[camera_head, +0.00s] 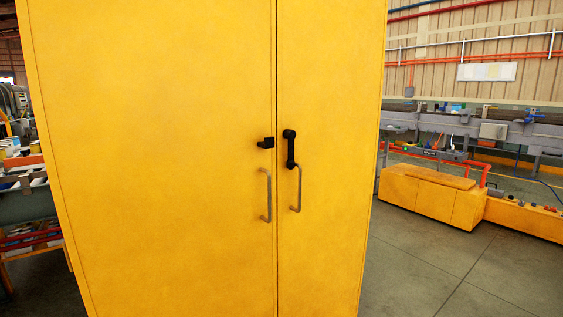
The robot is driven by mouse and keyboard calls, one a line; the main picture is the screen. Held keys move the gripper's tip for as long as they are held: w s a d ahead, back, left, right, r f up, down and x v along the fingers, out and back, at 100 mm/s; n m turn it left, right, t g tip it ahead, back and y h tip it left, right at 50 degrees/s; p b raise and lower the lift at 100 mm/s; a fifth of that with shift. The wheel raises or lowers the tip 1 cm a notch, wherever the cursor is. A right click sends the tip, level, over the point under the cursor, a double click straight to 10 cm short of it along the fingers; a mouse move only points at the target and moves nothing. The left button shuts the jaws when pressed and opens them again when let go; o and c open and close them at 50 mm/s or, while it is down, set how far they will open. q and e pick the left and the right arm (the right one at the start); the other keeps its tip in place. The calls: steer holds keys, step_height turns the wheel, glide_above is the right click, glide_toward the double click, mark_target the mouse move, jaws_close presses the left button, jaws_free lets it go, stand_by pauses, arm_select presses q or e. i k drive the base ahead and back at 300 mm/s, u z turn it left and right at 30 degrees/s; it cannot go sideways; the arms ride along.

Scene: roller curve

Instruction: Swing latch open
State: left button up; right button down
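A tall yellow cabinet (165,150) with two doors stands directly in front of me. A black latch arm (290,150) is on the right door near the seam. It hangs down from a round pivot at its top. A small black catch (266,143) is on the left door, just across the seam, and the latch arm is apart from it. A grey handle (267,196) is on the left door, and another grey handle (297,188) is on the right door just below the latch arm. Both doors look closed. Neither of my grippers shows in this view.
A low yellow box-shaped unit (430,196) stands on the floor at the right. Grey machinery (450,125) runs behind it. Shelving with assorted items (25,190) is at the left behind the cabinet. The grey floor (430,275) at the right front is clear.

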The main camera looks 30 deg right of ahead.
mark_target(290, 135)
steer(key=u, duration=0.4)
steer(key=k, duration=0.45)
steer(key=u, duration=0.65)
steer(key=i, duration=0.75)
steer(key=z, duration=0.75)
steer(key=i, duration=0.45)
steer(key=z, duration=0.5)
